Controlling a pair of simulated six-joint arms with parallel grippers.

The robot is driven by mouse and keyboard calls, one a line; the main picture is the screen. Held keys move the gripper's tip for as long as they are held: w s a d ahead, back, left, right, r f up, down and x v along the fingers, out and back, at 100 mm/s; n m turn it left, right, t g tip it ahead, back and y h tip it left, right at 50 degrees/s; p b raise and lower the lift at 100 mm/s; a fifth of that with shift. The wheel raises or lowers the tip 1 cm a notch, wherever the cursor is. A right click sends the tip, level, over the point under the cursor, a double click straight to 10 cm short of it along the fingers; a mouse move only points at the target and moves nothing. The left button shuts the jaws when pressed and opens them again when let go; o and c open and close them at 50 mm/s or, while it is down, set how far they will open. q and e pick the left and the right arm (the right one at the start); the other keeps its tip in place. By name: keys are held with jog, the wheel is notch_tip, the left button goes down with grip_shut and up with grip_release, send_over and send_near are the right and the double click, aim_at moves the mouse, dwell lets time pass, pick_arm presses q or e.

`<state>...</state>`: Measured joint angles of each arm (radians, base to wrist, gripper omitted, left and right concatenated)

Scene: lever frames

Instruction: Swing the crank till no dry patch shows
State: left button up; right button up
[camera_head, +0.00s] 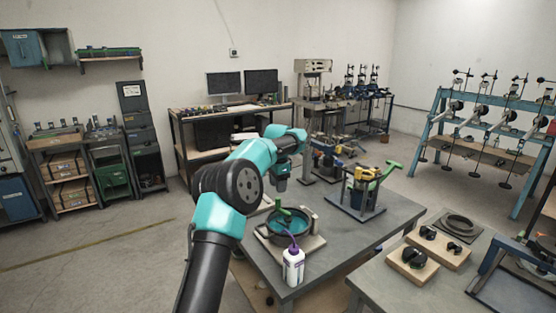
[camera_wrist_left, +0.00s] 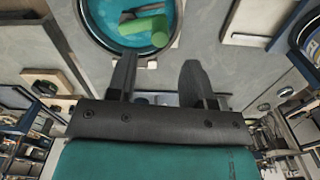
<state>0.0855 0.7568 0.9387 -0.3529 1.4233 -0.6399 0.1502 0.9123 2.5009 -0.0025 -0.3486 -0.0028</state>
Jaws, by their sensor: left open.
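A round dark pan (camera_head: 262,236) with teal inside sits on a light board on the grey table. A green crank handle (camera_head: 284,212) rises from it. The left wrist view shows the pan (camera_wrist_left: 88,28) with the green handle (camera_wrist_left: 150,30) lying across the teal. My left gripper (camera_head: 280,184) hangs above the table, behind the pan in the head view. In the wrist view my left gripper (camera_wrist_left: 158,80) has its fingers apart with nothing between them, and the handle lies beyond the fingertips. I cannot tell whether a dry patch shows. My right gripper is not in view.
A white bottle with a purple top (camera_head: 293,266) stands in front of the pan. A yellow-topped device with a green lever (camera_head: 366,180) stands on a board to the right. Wooden blocks with black parts (camera_head: 412,264) lie on the right table. Bare tabletop lies between pan and device.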

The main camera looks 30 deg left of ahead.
aim_at(278, 198)
pick_arm(q)
notch_tip(278, 198, up, 11)
jog(key=shift+f, duration=0.15)
dwell(0.4)
dwell(0.9)
